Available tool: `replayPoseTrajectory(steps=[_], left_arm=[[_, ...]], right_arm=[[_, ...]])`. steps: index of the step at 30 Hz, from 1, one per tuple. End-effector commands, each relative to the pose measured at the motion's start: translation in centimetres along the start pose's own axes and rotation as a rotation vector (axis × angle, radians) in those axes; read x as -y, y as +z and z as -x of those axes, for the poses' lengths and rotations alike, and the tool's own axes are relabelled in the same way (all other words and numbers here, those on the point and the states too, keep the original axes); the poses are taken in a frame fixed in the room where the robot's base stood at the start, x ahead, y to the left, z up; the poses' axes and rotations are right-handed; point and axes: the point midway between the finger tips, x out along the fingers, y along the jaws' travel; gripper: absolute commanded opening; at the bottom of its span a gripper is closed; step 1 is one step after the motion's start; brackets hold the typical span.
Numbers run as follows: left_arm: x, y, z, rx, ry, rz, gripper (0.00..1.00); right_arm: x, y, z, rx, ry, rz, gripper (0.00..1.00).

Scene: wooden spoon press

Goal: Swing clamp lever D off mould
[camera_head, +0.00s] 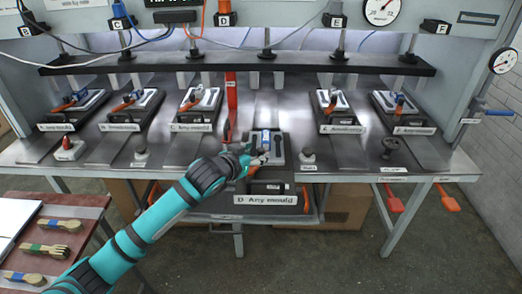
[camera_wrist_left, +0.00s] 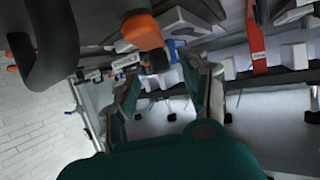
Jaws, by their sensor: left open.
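Mould D (camera_head: 278,187) sits at the front middle of the press, pulled out toward me, with its label plate (camera_head: 271,200) facing front. A small bit of orange (camera_head: 252,170), perhaps clamp lever D, shows just below the fingers. In the left wrist view the gripper (camera_wrist_left: 165,88) is open, with nothing clearly between its fingers. An orange and black handle (camera_wrist_left: 142,32) shows beyond them. I cannot tell contact. My right gripper is out of view.
Several other moulds, such as mould A (camera_head: 57,127), stand along the press bed with orange levers. A dark bar (camera_head: 240,65) runs above them. A red-brown table (camera_head: 85,212) with wooden utensils is at lower left.

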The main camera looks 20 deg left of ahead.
Motion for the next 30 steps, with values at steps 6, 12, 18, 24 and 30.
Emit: replayPoseTrajectory(steps=[6, 12, 18, 24, 30], left_arm=[[0.0, 0.0, -3.2, 0.000, 0.000, 0.000, 0.47], [0.0, 0.0, -4.3, 0.000, 0.000, -0.001, 0.47], [0.0, 0.0, -4.3, 0.000, 0.000, -0.001, 0.47], [0.0, 0.0, -4.3, 0.000, 0.000, -0.001, 0.26], [0.0, 0.0, -4.3, 0.000, 0.000, -0.001, 0.00]], right_arm=[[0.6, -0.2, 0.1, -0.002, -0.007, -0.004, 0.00], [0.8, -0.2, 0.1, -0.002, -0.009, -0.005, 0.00], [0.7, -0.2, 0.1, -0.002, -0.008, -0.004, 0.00], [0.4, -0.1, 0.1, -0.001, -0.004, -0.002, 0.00], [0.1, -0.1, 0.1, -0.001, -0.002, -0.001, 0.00]])
